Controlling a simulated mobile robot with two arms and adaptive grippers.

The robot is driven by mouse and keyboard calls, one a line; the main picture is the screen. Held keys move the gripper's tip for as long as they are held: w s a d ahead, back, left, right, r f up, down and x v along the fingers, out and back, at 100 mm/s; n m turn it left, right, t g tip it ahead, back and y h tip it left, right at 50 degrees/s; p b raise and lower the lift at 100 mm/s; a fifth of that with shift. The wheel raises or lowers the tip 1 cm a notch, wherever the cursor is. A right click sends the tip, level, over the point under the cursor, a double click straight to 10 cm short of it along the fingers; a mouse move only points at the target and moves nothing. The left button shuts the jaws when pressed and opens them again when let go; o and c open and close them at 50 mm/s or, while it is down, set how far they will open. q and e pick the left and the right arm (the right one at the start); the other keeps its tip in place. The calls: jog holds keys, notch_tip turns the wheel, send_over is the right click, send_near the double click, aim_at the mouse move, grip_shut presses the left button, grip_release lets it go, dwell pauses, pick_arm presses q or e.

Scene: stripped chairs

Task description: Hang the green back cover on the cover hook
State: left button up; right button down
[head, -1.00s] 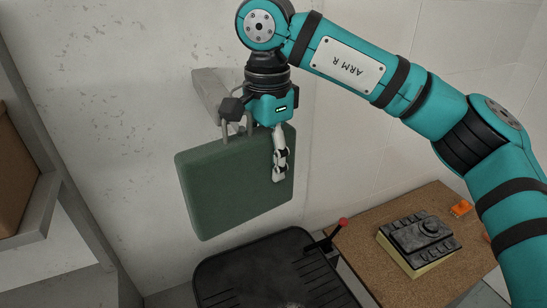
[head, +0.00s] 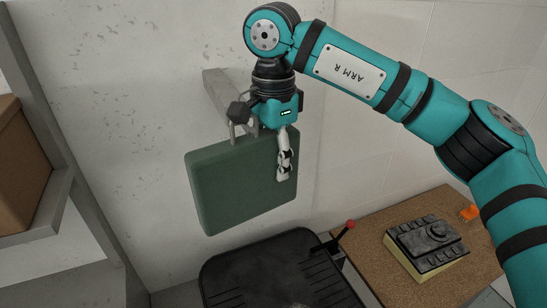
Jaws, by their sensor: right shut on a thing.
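The green back cover (head: 243,184) hangs upright, slightly tilted, in front of the pale wall in the head view. My right gripper (head: 285,153) is shut on its upper right edge, from above. A grey loop (head: 233,131) stands up from the cover's top edge. The cover hook, a grey bar (head: 217,88) with a dark knob at its front end (head: 238,112), juts from the wall at the loop's height. The loop is close to the bar behind the knob; my gripper partly hides this, so I cannot tell whether the bar passes through it. My left gripper is not in view.
A black ribbed seat (head: 265,268) with a red-tipped lever (head: 349,224) is below the cover. A brown-topped table (head: 380,232) at right carries a dark control box (head: 427,240) and a small orange piece (head: 469,212). A shelf with a brown box (head: 20,170) stands at left.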

jog(key=c, duration=0.6)
grip_release()
jog(key=shift+r, duration=0.15)
